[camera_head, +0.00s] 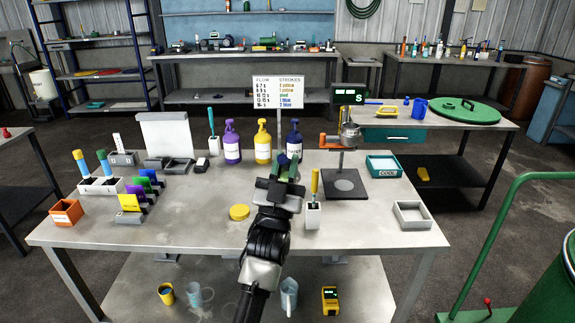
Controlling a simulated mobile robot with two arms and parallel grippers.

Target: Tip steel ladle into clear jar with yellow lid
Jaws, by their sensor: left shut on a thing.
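My left gripper (288,172) reaches up from the bottom middle over the bench. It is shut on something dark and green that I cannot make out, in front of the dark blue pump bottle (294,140). I cannot tell whether this is the ladle. A round yellow lid (239,212) shows on the bench, left of the gripper; I cannot see whether a clear jar is under it. A small steel vessel (350,133) is on the disperser stand, right of the gripper; I cannot tell whether it is the ladle. My right gripper is not in view.
Purple (232,145) and yellow (262,143) pump bottles stand behind. A white holder (313,216) with a yellow-handled tool is close on the right. A black stand base (344,184), teal bin (383,167) and grey tray (412,216) lie farther right.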

